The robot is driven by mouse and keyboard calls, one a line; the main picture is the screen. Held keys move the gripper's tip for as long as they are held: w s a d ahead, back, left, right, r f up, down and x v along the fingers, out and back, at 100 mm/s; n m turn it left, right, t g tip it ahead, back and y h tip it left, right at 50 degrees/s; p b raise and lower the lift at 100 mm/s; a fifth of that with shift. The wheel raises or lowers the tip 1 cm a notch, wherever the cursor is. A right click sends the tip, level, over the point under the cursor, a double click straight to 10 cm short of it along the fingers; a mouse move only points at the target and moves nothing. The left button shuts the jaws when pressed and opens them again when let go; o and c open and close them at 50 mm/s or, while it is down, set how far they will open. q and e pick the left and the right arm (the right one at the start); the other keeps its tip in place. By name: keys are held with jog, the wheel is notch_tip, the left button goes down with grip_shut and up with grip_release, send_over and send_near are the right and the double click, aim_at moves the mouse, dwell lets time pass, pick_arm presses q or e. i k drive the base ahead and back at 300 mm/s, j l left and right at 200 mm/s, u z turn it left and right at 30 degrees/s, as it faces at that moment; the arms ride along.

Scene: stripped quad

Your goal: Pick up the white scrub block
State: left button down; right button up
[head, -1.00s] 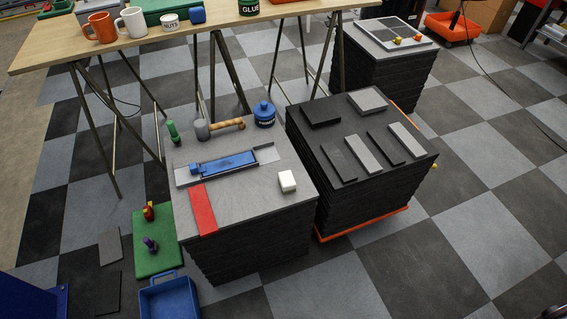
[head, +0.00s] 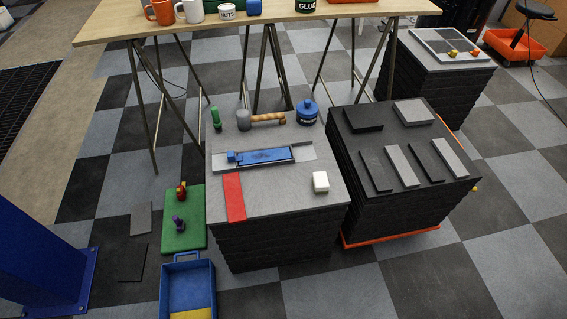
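The white scrub block (head: 320,182) is a small white block lying on the grey top of a dark stack (head: 280,203), near its right front corner. Nothing touches it. Neither of my grippers shows in the head view.
On the same stack lie a red strip (head: 234,197), a blue tool on a metal plate (head: 264,156), a mallet (head: 262,118), a green-handled item (head: 216,117) and a blue jar (head: 307,112). A second stack (head: 403,190) with dark and grey slabs stands right. A blue tray (head: 188,262) is on the floor.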

aim_at(320, 182)
jog(key=u, duration=0.45)
jog(key=l+u, duration=0.3)
jog(key=u, duration=0.2)
jog(key=l+u, duration=0.3)
jog(key=u, duration=0.15)
jog(key=l+u, duration=0.3)
jog(key=u, duration=0.2)
jog(key=k+l+u, duration=0.15)
jog(key=u, duration=0.35)
jog(key=k+l, duration=0.05)
jog(key=l, duration=0.05)
